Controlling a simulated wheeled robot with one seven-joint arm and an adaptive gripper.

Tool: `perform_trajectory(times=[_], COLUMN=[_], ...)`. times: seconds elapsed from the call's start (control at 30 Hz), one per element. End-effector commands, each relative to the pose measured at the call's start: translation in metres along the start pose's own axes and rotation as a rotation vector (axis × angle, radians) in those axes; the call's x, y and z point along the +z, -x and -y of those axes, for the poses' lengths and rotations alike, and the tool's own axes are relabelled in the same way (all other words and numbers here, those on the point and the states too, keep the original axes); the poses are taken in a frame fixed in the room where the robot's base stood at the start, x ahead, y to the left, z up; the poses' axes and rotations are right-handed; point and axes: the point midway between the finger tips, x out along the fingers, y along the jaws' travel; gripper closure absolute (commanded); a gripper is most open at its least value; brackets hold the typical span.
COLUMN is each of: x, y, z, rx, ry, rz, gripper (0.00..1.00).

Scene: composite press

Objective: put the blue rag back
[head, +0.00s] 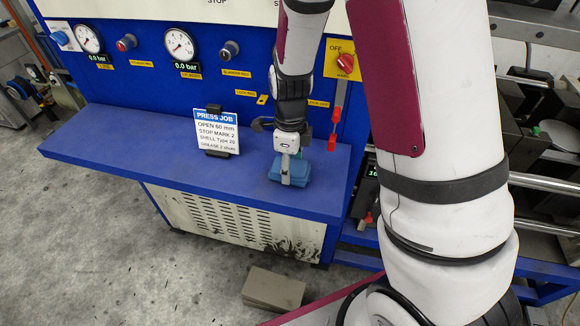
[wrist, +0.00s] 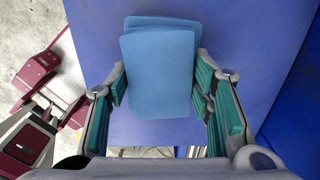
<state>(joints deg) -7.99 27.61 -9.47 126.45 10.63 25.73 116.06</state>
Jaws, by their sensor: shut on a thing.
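The blue rag (head: 300,182) is a folded, flat-topped stack at the right part of the blue shelf, just in front of the panel. My gripper (head: 287,168) comes down over it from above and is shut on it. In the wrist view the rag (wrist: 158,65) lies between the two green-padded fingers of my gripper (wrist: 160,90), its far end sticking out beyond them. I cannot tell whether the rag touches the shelf or is held slightly above it.
The blue shelf (head: 120,150) is mostly bare to the left. A "PRESS JOB" sign (head: 216,134) stands left of my gripper. Gauges and a red selector knob (head: 345,63) are on the panel behind. A grey block (head: 273,289) lies on the floor.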

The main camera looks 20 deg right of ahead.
Motion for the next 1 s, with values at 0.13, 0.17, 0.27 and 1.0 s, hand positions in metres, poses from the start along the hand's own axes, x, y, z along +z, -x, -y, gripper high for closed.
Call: perform_trajectory(times=[0.13, 0.17, 0.27, 1.0], x=[-0.0005, -0.0004, -0.0001, 0.0004], y=[-0.0081, -0.0083, -0.0081, -0.0039], z=[-0.0002, -0.0001, 0.0001, 0.0005], rx=[-0.001, -0.001, -0.001, -0.004], ry=[-0.001, -0.001, 0.000, 0.001], rz=[0.001, 0.001, 0.001, 0.003], gripper=[0.94, 0.94, 0.94, 0.32])
